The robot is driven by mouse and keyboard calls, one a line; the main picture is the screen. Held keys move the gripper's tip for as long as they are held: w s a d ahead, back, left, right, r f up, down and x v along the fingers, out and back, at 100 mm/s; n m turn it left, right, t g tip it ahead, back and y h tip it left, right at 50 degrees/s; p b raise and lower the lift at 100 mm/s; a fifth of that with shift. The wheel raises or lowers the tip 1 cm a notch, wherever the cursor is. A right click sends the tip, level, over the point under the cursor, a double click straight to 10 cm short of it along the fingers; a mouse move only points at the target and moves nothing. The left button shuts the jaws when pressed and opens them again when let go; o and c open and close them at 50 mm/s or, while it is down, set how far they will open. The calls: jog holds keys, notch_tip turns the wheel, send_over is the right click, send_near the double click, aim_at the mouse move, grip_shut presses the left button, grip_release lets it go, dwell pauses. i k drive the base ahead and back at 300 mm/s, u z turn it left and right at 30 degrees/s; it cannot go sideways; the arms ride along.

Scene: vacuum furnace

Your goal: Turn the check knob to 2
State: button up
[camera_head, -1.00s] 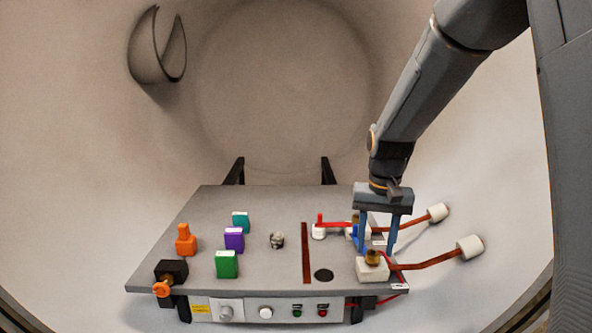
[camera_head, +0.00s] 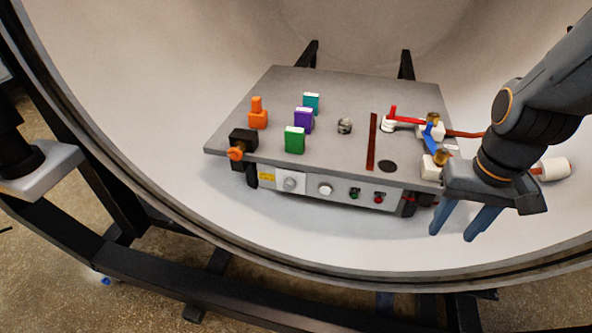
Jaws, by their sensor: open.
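The front panel (camera_head: 339,198) of the grey table carries a grey round knob (camera_head: 290,184) at its left, beside a yellow label (camera_head: 266,177). A white round knob or button (camera_head: 325,189) sits to its right. Any scale or pointer marks are too small to read, and I cannot tell which one is the check knob. My gripper (camera_head: 452,235) is open and empty, fingers pointing down, in front of the table's right end. It is well to the right of both knobs.
Green (camera_head: 355,193) and red (camera_head: 379,198) buttons are on the panel's right part. An orange-handled black block (camera_head: 243,144) stands at the left front corner. Coloured blocks and copper terminals stand on the tabletop. The curved chamber rim (camera_head: 290,270) runs in front.

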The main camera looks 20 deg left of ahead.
aim_at(290, 184)
jog(key=k, duration=0.5)
jog(key=u, duration=1.55)
jog(key=k, duration=0.85)
jog(key=z, duration=0.9)
jog(key=i, duration=0.45)
